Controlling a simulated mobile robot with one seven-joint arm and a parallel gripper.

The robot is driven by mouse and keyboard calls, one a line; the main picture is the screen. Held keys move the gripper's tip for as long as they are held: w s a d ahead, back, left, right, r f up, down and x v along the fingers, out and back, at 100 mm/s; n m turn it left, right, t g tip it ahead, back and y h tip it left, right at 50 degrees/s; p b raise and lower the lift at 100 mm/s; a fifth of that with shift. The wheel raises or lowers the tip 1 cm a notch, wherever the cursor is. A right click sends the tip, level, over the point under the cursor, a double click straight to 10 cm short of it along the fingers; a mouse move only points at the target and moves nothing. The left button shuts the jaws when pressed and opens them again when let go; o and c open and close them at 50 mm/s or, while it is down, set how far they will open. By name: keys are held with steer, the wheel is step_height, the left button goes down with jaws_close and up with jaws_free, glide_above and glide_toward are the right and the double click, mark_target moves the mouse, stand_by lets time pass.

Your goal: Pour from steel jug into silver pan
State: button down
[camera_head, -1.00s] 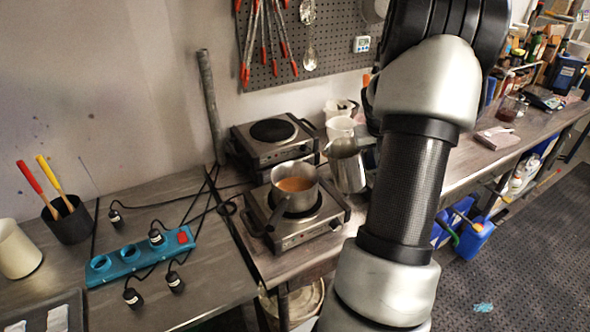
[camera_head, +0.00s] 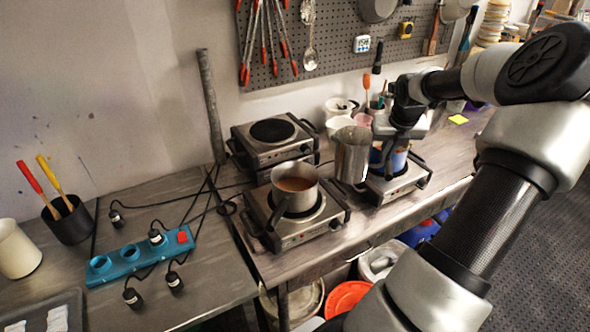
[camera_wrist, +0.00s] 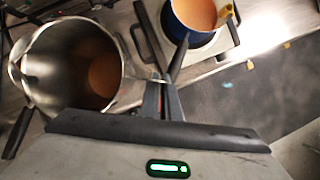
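The steel jug (camera_head: 350,156) is close to upright, right of the silver pan (camera_head: 294,198). In the wrist view the jug (camera_wrist: 42,80) is open towards me, with orange-brown liquid low inside. My gripper (camera_head: 388,143) is at the jug's right side. Its dark fingers (camera_wrist: 162,98) are shut at the jug's handle side; the grip itself is partly hidden. The silver pan sits on the front hot plate (camera_head: 292,232), its dark handle pointing front left, and holds orange-brown liquid. The jug's mouth is beside the pan, not over it.
A blue pot (camera_wrist: 190,38) with orange liquid stands on another hot plate (camera_head: 402,184) to the right. An empty hot plate (camera_head: 274,135) is behind the pan. White containers (camera_head: 340,107) stand behind the jug. A blue power strip (camera_head: 140,255) with cables lies left.

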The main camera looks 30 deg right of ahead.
steer(key=shift+r, duration=3.15)
